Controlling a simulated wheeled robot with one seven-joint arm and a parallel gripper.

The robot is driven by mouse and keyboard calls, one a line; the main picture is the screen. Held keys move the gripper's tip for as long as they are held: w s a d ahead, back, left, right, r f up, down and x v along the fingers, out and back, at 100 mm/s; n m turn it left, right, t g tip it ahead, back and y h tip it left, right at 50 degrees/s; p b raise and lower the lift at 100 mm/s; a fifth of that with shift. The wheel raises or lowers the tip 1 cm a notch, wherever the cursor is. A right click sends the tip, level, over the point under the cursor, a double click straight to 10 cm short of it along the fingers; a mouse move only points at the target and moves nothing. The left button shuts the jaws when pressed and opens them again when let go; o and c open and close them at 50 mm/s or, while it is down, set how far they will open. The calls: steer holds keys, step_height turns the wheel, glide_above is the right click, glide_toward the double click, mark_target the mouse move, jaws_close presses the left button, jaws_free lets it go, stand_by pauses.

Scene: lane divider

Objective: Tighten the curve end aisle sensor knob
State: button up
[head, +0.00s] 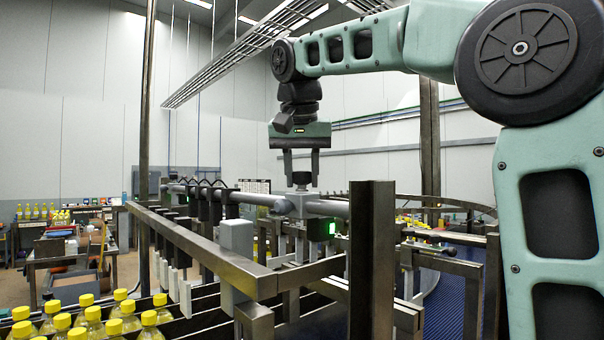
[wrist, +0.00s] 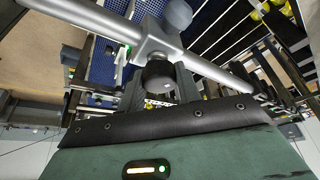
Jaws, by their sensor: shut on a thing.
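The sensor knob is a dark round knob (head: 301,180) on top of a grey clamp block (head: 298,203) on the horizontal metal rail. My gripper (head: 301,168) points straight down over the block, with its two fingers on either side of the knob and shut on it. In the wrist view the dark knob (wrist: 159,75) sits in front of the clamp (wrist: 155,42) on the rail, close to my gripper's fingers. The fingers hide part of the knob. A sensor box with a green light (head: 321,229) hangs below the rail beside the clamp.
Several black hangers (head: 205,200) cross the rail to the left. Metal guide rails and a dark upright post (head: 371,262) stand in front. Yellow-capped bottles (head: 92,318) fill the lanes at lower left. Open air surrounds my wrist above the rail.

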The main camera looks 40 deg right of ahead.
steer(key=m+g, duration=0.1)
steer(key=m, duration=0.1)
steer(key=m+h+p, duration=0.1)
steer(key=m, duration=0.2)
steer(key=shift+r+m+g, duration=0.15)
steer(key=shift+m+g, duration=0.15)
steer(key=shift+g, duration=0.1)
steer(key=m+g+p, duration=0.1)
steer(key=m, duration=0.2)
steer(key=m+g, duration=0.1)
steer(key=m, duration=0.1)
steer(key=shift+m+h+p, duration=0.3)
steer(key=shift+m+p, duration=0.05)
steer(key=shift+m, duration=0.05)
steer(key=o, duration=1)
steer(key=shift+s, duration=0.1)
steer(key=shift+c, duration=0.2)
